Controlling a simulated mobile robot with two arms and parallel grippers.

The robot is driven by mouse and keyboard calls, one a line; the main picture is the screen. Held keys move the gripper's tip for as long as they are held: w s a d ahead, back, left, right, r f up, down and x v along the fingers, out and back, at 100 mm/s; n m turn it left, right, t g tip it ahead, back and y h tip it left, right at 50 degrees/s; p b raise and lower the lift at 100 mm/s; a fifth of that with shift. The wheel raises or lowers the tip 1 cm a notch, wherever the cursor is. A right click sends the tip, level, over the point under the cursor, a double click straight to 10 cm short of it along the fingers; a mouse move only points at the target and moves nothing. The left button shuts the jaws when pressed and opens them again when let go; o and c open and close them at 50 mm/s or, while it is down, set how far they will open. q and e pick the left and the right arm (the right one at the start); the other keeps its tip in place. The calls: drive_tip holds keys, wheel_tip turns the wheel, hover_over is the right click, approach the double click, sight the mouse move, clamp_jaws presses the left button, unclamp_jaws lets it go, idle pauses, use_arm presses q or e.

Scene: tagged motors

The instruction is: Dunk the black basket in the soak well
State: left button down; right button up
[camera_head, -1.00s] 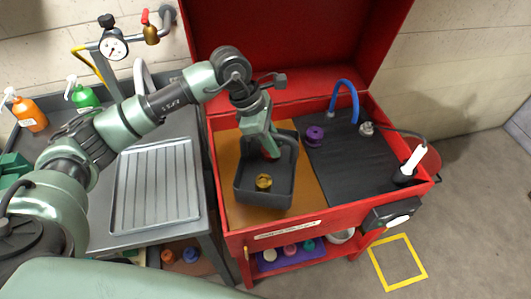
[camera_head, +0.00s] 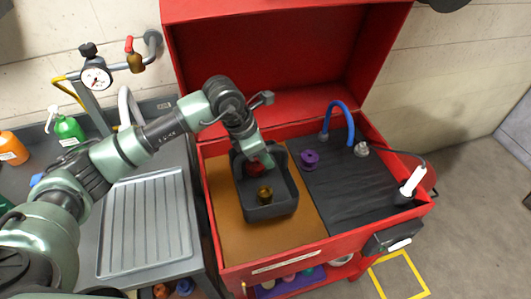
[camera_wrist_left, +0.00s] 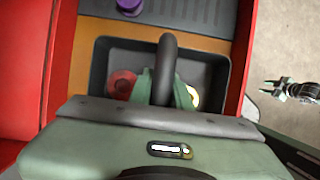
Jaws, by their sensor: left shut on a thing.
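The black basket (camera_head: 270,212) is over the brown area of the red station, which looks like the soak well (camera_head: 230,235). I cannot tell whether its underside is in the liquid. A gold part (camera_head: 264,194) and a red part (camera_head: 254,166) lie inside it. My left gripper (camera_head: 266,162) reaches in from above. In the left wrist view its green fingers (camera_wrist_left: 160,88) are shut on the basket's dark arched handle (camera_wrist_left: 168,60). What looks like my right gripper (camera_wrist_left: 275,88) shows small at the right of that view, too small to read its jaws.
A purple part (camera_head: 309,158) stands on the black ribbed mat (camera_head: 350,185) to the right, by a blue hose (camera_head: 350,110). The red lid (camera_head: 280,70) stands open behind. A grey sink with a ribbed drainer (camera_head: 147,230) is on the left.

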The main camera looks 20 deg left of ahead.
use_arm(q)
drive_tip(key=f, duration=0.2)
drive_tip(key=b, duration=0.5)
hover_over(265, 184)
wheel_tip(265, 184, down, 4)
drive_tip(key=shift+w+d+r, duration=0.1)
wheel_tip(265, 184, down, 7)
drive_tip(key=b, duration=0.6)
drive_tip(key=shift+f+b, duration=2.5)
drive_tip(key=shift+f, duration=0.45)
drive_tip(key=shift+r, duration=0.1)
